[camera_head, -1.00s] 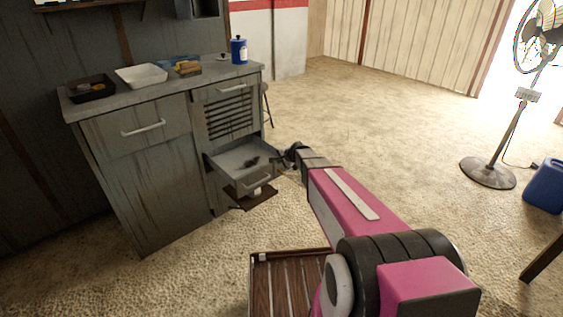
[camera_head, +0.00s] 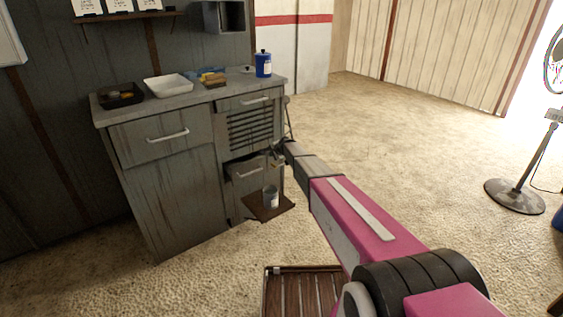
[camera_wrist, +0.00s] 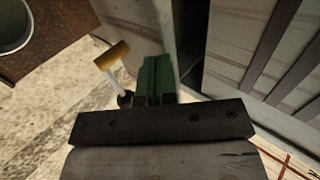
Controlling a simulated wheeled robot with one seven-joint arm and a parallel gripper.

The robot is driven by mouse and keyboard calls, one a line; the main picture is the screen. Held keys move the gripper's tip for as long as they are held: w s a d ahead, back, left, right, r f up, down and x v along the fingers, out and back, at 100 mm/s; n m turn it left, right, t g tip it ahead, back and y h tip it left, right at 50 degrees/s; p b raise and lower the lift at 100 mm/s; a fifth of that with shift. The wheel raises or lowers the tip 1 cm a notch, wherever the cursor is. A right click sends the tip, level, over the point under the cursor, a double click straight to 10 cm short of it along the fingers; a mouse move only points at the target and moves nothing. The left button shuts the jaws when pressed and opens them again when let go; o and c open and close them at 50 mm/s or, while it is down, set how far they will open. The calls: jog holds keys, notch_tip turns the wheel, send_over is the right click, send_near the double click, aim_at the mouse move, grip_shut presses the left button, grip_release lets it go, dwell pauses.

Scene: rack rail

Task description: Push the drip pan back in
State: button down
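The drip pan (camera_head: 246,168) is a grey drawer-like pan with a bar handle, low in the cabinet's right column under a slatted vent. Its front is close to the cabinet face, and its inside is mostly out of sight. I cannot tell whether it is fully flush. My gripper (camera_head: 277,153) is just right of the pan's front, beside the cabinet's right edge. In the wrist view its green fingers (camera_wrist: 157,78) are together with nothing visible between them. I cannot tell whether they touch the pan.
A brown shelf (camera_head: 280,207) with a metal cup (camera_head: 270,196) sticks out below the pan. The cabinet (camera_head: 170,195) carries a white tray (camera_head: 168,86), a black tray (camera_head: 120,95) and a blue canister (camera_head: 263,64). A slatted wooden stand (camera_head: 300,290) is in front.

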jog(key=shift+w+a, duration=0.7)
jog(key=shift+w, duration=0.3)
jog(key=shift+w+a, duration=0.65)
jog(key=shift+w, duration=0.3)
